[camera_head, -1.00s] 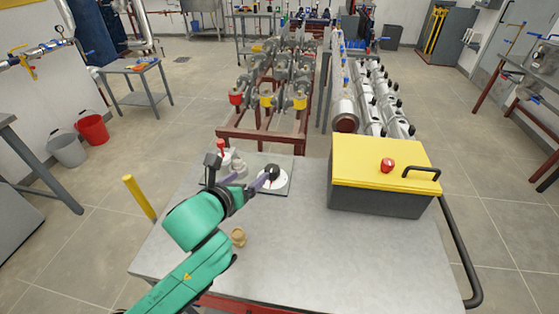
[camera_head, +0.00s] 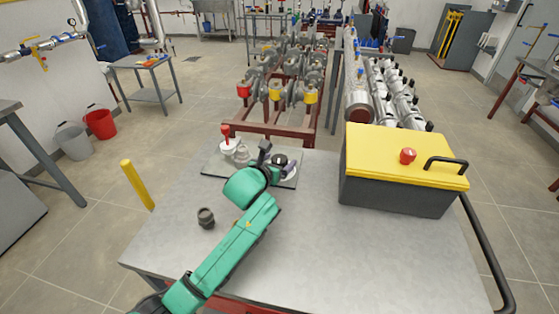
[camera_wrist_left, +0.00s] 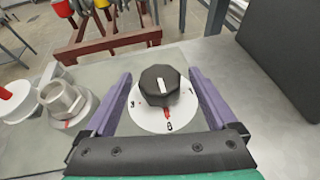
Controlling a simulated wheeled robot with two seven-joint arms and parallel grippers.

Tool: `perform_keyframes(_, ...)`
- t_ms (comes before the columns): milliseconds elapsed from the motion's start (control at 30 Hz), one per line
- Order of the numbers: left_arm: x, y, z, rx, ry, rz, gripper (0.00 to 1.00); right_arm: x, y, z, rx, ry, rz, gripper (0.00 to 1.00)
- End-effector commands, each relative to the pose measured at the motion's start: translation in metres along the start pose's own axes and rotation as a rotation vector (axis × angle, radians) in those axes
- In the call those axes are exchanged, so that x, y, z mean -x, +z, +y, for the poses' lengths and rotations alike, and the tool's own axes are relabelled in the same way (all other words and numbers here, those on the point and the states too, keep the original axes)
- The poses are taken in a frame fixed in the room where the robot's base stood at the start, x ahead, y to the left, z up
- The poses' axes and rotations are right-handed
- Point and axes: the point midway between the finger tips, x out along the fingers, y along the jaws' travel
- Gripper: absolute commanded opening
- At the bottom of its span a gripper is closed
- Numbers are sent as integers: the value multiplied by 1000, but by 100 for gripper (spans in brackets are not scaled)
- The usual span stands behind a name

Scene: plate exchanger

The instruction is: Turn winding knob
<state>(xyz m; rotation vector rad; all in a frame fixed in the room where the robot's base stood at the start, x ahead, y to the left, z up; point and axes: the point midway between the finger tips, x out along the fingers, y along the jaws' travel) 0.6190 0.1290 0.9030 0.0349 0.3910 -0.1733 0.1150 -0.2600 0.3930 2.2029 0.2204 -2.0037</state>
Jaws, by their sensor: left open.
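The winding knob (camera_wrist_left: 160,84) is black and many-sided, with a white line on top. It sits on a white round dial (camera_wrist_left: 150,121) with numbers and red marks, on a grey plate (camera_head: 213,163). In the head view the knob (camera_head: 279,160) is partly hidden by my arm. My left gripper (camera_wrist_left: 161,76) is open, with one purple finger on each side of the knob. Gaps show between the fingers and the knob. In the head view the left gripper (camera_head: 283,170) is low over the dial. My right gripper is not in view.
A red-topped part (camera_head: 226,136) and a metal fitting (camera_head: 242,153) stand left of the dial. A dark fitting (camera_head: 206,218) stands on the bench (camera_head: 350,265). A yellow-lidded box (camera_head: 405,150) with a red button is at the right. The front right of the bench is clear.

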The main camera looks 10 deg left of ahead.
Motion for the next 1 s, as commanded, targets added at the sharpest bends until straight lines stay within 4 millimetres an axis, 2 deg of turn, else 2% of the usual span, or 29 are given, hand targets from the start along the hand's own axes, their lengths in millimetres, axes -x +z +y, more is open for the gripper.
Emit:
perform_keyframes(100, -8, 0, 0, 0, 0, 0, 91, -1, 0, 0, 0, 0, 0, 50)
perform_keyframes(300, -9, 0, 0, -1, 0, 0, 91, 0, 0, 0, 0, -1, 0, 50)
perform_keyframes(333, -9, 0, 0, -1, 0, 0, 87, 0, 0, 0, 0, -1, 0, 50)
perform_keyframes(467, -9, 0, 0, -1, 0, 1, 38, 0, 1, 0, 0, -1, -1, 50)
perform_keyframes(500, -9, 0, 0, 0, 0, 1, 22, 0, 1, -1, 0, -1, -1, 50)
perform_keyframes(533, -9, 0, 0, 0, 0, 1, 11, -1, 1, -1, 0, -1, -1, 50)
perform_keyframes(567, -9, 0, 0, 0, 0, 1, 5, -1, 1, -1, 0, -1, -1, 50)
perform_keyframes(767, -8, 0, 0, 3, 9, 2, 6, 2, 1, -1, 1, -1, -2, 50)
perform_keyframes(1000, -7, 3, 0, 30, 80, 3, 6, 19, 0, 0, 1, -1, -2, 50)
